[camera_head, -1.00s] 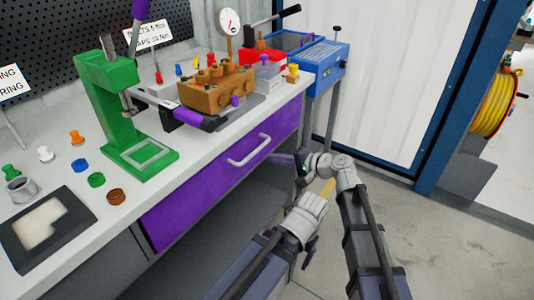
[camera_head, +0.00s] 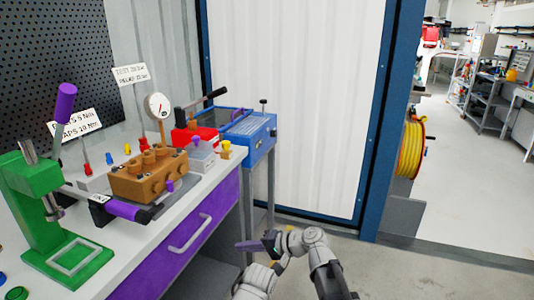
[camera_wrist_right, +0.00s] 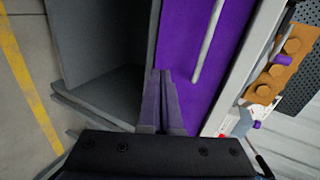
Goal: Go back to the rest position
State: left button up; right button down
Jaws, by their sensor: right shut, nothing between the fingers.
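My right gripper (camera_head: 248,245) is low in front of the bench at the lower middle of the head view. Its dark fingers also show in the right wrist view (camera_wrist_right: 159,98), pressed together with nothing between them. There they point toward the purple drawer front (camera_wrist_right: 190,60) and the dark opening beside it; I cannot tell the gap. In the head view my right arm is folded, with its wrist and links at the bottom edge. My left gripper is not in view.
The bench has a purple drawer (camera_head: 185,240) with a handle, a green press (camera_head: 45,215) and a brown pump block (camera_head: 148,175). A blue bench unit (camera_head: 250,135) stands past its end. Grey floor (camera_head: 380,265) is clear at right; a yellow hose reel (camera_head: 411,148) hangs beyond the doorway.

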jog(key=s+d+f+n+g+h, duration=0.1)
jog(key=s+d+f+h, duration=0.3)
jog(key=d, duration=0.5)
jog(key=s+d+f+n+g+h, duration=0.1)
jog(key=s+d+f+h, duration=0.35)
jog(key=d, duration=0.45)
jog(key=s+d+f+n+g+h, duration=0.1)
jog(key=s+d+f+h, duration=0.35)
jog(key=d, duration=0.45)
jog(key=s+a+n+g+h, duration=0.1)
jog(key=s+a+n, duration=0.4)
jog(key=a, duration=0.7)
notch_tip(320, 180, up, 29)
jog(key=s+m+p, duration=0.1)
jog(key=p, duration=2.7)
jog(key=shift+d+p, duration=0.15)
jog(key=shift+p, duration=0.2)
jog(key=shift+f, duration=0.15)
